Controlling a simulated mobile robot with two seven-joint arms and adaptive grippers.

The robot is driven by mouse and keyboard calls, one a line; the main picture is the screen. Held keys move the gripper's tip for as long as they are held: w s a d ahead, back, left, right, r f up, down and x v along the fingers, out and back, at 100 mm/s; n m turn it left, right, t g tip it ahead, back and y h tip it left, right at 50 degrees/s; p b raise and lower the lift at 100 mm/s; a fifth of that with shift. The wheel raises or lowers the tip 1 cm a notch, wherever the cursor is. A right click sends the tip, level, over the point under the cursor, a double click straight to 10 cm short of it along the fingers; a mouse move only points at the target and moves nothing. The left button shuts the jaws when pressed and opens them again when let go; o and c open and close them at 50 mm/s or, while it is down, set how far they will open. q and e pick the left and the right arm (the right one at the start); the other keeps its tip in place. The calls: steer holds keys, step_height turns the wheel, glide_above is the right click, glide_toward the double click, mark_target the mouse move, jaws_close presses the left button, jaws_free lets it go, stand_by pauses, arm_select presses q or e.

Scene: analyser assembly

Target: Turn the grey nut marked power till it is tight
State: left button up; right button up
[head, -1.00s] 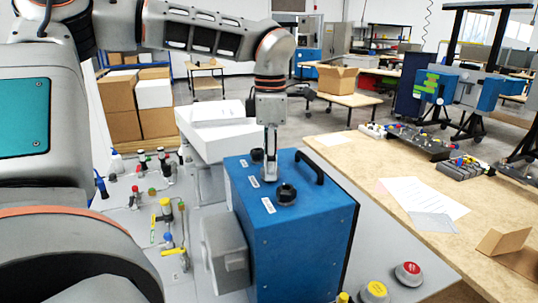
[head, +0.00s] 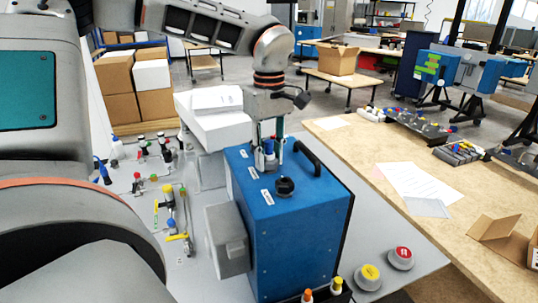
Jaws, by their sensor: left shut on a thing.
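The blue analyser box (head: 305,232) stands on the grey bench, with a row of small white labels along the left part of its top. My left gripper (head: 269,158) points straight down at the box top, near its back left. It is shut on a small grey-blue piece, which I take to be the grey nut (head: 268,149); the fingers hide part of it. The label texts are too small to read, and I cannot tell how tight the nut sits. My right gripper is not in view.
A black knob (head: 285,186) and a black handle (head: 308,157) rise from the box top close to the gripper. A grey box (head: 227,240) sits against its left side. Small fittings and valves crowd the bench to the left. Yellow (head: 368,277) and red (head: 401,257) buttons stand at front right.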

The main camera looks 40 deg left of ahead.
arm_select(q)
steer(key=m, duration=0.3)
steer(key=shift+r, duration=0.1)
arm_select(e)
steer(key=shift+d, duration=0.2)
arm_select(q)
steer(key=o, duration=1)
steer(key=shift+o, duration=0.2)
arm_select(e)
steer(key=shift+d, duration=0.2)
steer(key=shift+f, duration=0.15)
